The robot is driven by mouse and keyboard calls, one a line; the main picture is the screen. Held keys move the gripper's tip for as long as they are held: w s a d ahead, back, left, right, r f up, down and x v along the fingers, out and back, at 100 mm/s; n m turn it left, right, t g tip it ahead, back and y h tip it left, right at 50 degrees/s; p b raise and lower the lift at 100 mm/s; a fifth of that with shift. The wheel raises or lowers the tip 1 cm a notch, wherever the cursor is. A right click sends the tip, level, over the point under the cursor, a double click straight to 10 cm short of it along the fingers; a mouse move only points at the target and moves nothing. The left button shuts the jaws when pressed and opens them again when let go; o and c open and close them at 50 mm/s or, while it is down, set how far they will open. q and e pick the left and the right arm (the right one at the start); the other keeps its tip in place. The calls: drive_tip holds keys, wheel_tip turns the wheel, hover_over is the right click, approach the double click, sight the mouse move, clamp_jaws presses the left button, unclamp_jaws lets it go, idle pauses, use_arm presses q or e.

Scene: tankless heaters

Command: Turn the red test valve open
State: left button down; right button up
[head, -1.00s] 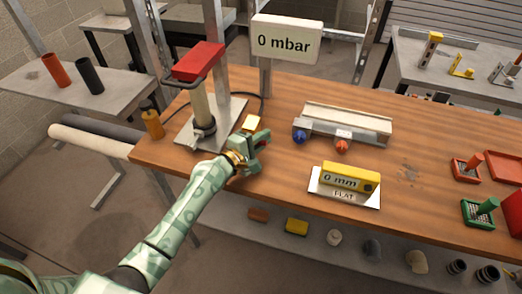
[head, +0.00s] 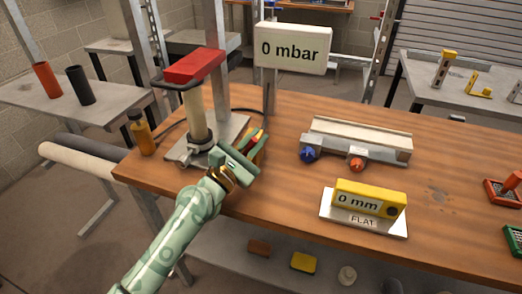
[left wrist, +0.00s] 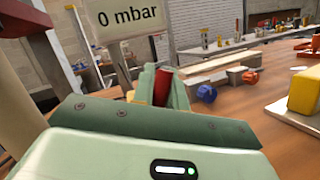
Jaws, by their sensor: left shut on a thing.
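The red test valve (head: 255,140) shows as a small red piece at the fingers of my left gripper (head: 246,154), in front of a yellow block on the wooden bench. In the left wrist view the red valve (left wrist: 162,86) stands between the green fingers, and the left gripper (left wrist: 160,92) is shut on it. The fingers hide most of the valve, so its angle is unclear. The display sign (head: 293,48) reads 0 mbar. My right gripper is in neither view.
A hand pump with a red top (head: 195,66) stands close left of my left gripper. An amber bottle (head: 142,135) is at the bench's left end. A grey rail with blue and red knobs (head: 360,140) and a yellow 0 mm gauge (head: 368,200) lie to the right.

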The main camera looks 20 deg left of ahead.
use_arm(q)
drive_tip(key=n+b, duration=0.1)
drive_tip(key=n, duration=0.1)
drive_tip(key=a+n+t+y+b, duration=0.1)
drive_tip(key=shift+f+n+y, duration=0.15)
drive_tip(key=shift+n+y, duration=0.15)
drive_tip(key=shift+n, duration=0.1)
drive_tip(key=shift+a+r+n+t+y+b, duration=0.2)
drive_tip(key=shift+a+n+t+y+b, duration=0.15)
drive_tip(key=shift+n+b, duration=0.35)
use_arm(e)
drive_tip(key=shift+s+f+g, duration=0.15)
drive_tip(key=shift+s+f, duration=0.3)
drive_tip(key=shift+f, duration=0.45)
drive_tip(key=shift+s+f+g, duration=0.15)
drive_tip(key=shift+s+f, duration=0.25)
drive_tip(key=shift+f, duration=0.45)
use_arm(q)
drive_tip(key=shift+n, duration=0.3)
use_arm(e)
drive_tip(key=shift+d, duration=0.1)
use_arm(q)
drive_tip(key=c, duration=1.4)
unclamp_jaws()
drive_tip(key=shift+r, duration=0.1)
